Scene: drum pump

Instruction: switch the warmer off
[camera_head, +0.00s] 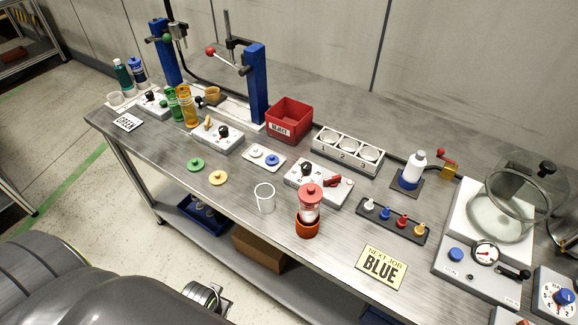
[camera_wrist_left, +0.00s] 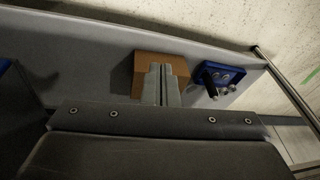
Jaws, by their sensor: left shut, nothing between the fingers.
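No label that I can read names a warmer. At the far right is a box with a blue dial (camera_head: 556,296). I cannot tell which is the warmer or how its switch is set. My left gripper (camera_head: 217,299) is low in front of the bench, away from all controls. In the left wrist view its fingers (camera_wrist_left: 161,84) are together and empty. My right gripper is not visible.
A brown box (camera_head: 258,247) sits on the lower shelf.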

